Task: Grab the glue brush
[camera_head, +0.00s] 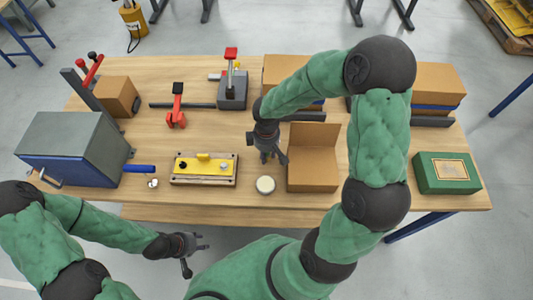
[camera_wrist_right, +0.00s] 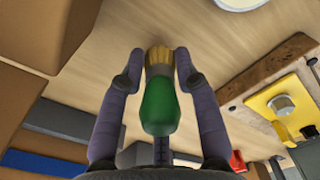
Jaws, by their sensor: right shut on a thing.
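The glue brush (camera_wrist_right: 160,100) has a green handle and pale yellow bristles. In the right wrist view it lies between the two fingers of my right gripper (camera_wrist_right: 159,65), which is shut on it, with wood tabletop behind. In the head view my right gripper (camera_head: 271,158) is above the table, between the yellow fixture and the open cardboard box; the brush cannot be made out there. My left gripper (camera_head: 193,255) is open and empty, in front of the table's near edge.
A yellow fixture on a wood base (camera_head: 204,169), a round white-topped tin (camera_head: 265,185) and an open cardboard box (camera_head: 312,178) surround my right gripper. A grey-blue metal box (camera_head: 65,152) stands left, a green box (camera_head: 447,173) right. Clamps (camera_head: 176,108) stand behind.

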